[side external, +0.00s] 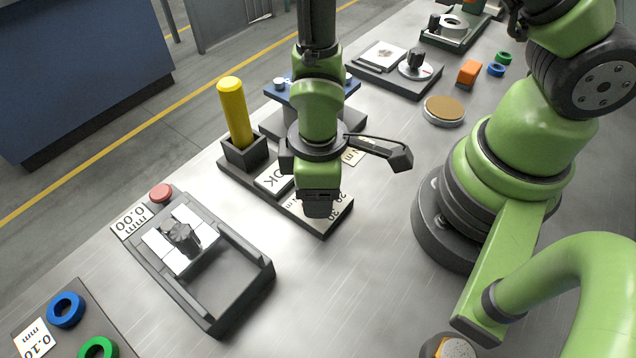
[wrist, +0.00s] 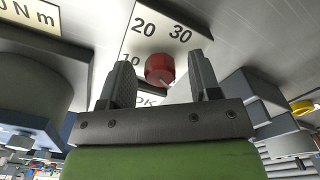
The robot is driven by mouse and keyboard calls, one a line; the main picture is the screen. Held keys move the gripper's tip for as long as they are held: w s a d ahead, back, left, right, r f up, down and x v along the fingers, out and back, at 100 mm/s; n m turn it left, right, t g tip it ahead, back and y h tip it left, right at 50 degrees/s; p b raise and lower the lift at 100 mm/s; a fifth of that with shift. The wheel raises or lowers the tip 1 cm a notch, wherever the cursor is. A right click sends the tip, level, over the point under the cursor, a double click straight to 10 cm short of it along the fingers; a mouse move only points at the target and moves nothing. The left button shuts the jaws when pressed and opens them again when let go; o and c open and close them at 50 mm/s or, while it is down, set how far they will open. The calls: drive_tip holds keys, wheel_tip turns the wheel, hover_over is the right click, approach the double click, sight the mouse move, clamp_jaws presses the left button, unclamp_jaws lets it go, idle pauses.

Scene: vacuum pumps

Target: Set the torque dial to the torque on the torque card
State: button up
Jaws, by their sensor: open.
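The torque dial is a small red knob (wrist: 160,70) on a pale plate marked 10, 20 and 30. In the wrist view it shows between the two fingers of my open gripper (wrist: 163,62), with no finger visibly touching it. A thin light mark shows near its lower right edge; its exact reading is unclear. The torque card (wrist: 32,14) is at the upper left of the wrist view, cut off to "0 N m". In the side external view my gripper (side external: 318,207) points down over the dial plate (side external: 338,213) and hides the knob.
A yellow handle (side external: 235,110) stands in a dark holder left of my gripper, with an OK tile (side external: 273,180) between. A dark tray fixture (side external: 243,268) with a "0.00 mm" card lies at the front left. A tan-topped disc (side external: 444,109) is behind on the right.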

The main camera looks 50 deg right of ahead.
drive_tip(key=shift+r, duration=0.1)
drive_tip(key=shift+r, duration=0.9)
drive_tip(key=shift+r, duration=0.1)
drive_tip(key=shift+r, duration=2.9)
drive_tip(key=shift+w+d+r, duration=0.1)
drive_tip(key=shift+w+r, duration=0.05)
drive_tip(key=shift+r, duration=0.25)
drive_tip(key=s+d+r+m+t, duration=0.2)
drive_tip(key=d+r+m, duration=0.1)
drive_tip(key=r, duration=0.3)
drive_tip(key=s+d+r+m+t+y, duration=0.1)
drive_tip(key=s+d+r+m+t, duration=0.1)
drive_tip(key=r, duration=0.5)
drive_tip(key=s+d+r+m+t+y, duration=0.1)
drive_tip(key=s+d+r+m+t, duration=0.1)
drive_tip(key=r+m, duration=0.4)
drive_tip(key=shift+d+r+t, duration=0.15)
drive_tip(key=shift+d+t, duration=0.45)
drive_tip(key=shift+d, duration=0.35)
